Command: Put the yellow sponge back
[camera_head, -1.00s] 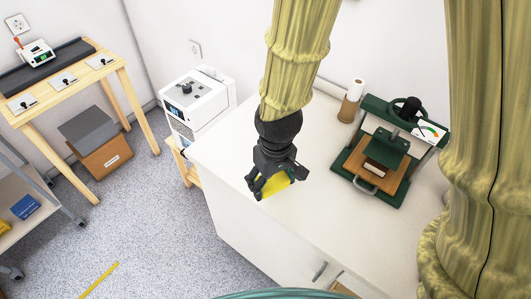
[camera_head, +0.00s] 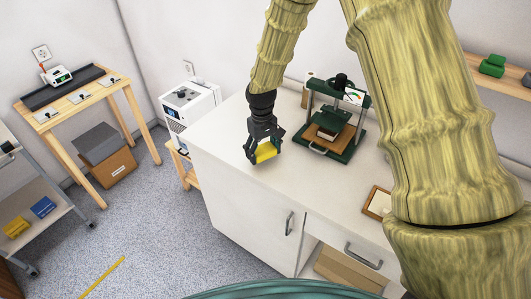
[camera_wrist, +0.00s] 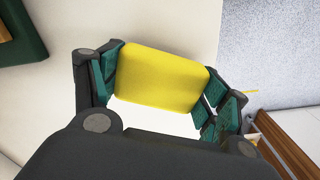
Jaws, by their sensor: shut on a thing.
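The yellow sponge (camera_wrist: 161,76) is held between the two teal-padded fingers of my gripper (camera_wrist: 163,84) in the wrist view. In the head view my gripper (camera_head: 264,150) is shut on the sponge (camera_head: 266,152), which hangs over the white counter (camera_head: 228,147) near its front edge. I cannot tell whether the sponge touches the counter. A yellow block (camera_head: 16,227) and a blue block (camera_head: 43,207) lie on the shelf of a grey cart (camera_head: 50,222) at the left.
A dark green press (camera_head: 343,146) stands on the counter right of my gripper. A white machine (camera_head: 190,105) is behind left. A wooden frame (camera_head: 378,203) lies on the counter at right. A wooden table (camera_head: 75,105) stands at the far left. The counter front is clear.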

